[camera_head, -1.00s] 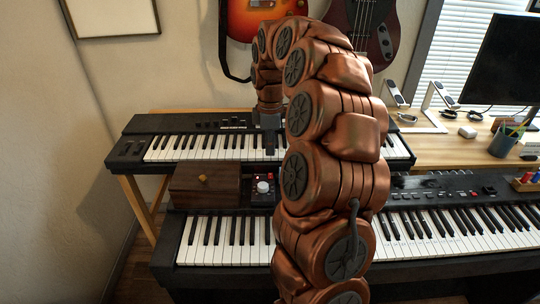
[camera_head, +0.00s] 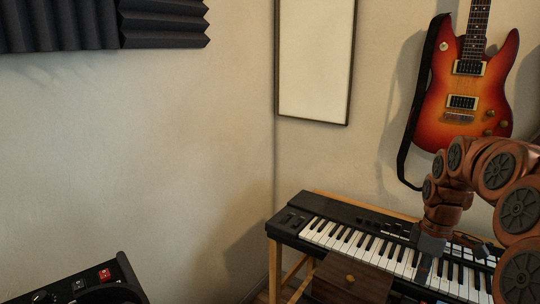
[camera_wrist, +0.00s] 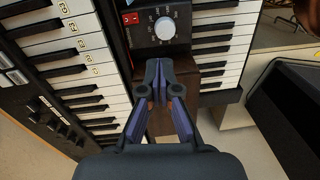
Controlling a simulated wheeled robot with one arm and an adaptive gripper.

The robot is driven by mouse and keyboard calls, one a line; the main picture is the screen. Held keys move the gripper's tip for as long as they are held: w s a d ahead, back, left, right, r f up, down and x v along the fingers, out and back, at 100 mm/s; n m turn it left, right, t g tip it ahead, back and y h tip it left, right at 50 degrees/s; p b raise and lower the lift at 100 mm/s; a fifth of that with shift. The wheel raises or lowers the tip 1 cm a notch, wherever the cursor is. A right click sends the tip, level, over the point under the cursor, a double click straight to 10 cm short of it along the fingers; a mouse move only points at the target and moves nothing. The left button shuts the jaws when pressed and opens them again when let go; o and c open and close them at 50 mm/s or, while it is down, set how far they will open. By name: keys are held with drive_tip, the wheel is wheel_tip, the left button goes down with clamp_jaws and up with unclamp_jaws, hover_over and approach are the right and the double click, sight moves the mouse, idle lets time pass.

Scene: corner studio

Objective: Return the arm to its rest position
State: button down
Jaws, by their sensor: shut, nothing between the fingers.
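My gripper (camera_head: 422,272) hangs downward at the end of my copper-coloured arm, above the upper keyboard (camera_head: 325,232) in the head view. In the wrist view, the closed fingertips of my gripper (camera_wrist: 158,66) show in the middle, with nothing held. They appear in front of a small black device (camera_wrist: 178,42) with a silver knob and a red switch. My arm bends over from the right edge of the head view, where part of it is cut off.
A sunburst guitar (camera_head: 461,98) hangs on the wall behind my arm. Black equipment (camera_head: 122,272) sits at the lower left. A picture frame (camera_head: 316,60) and foam panel (camera_head: 60,26) are on the walls.

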drive_tip(key=s+a+r+m+p, duration=0.4)
drive_tip(key=s+a+r+p, duration=0.15)
drive_tip(key=s+a, duration=0.8)
drive_tip(key=s+a+r+m+g+p, duration=0.1)
drive_tip(key=s+a+m+p, duration=0.2)
drive_tip(key=s, duration=1.2)
drive_tip(key=a+m, duration=0.2)
drive_tip(key=a, duration=0.1)
drive_tip(key=shift+m, duration=0.3)
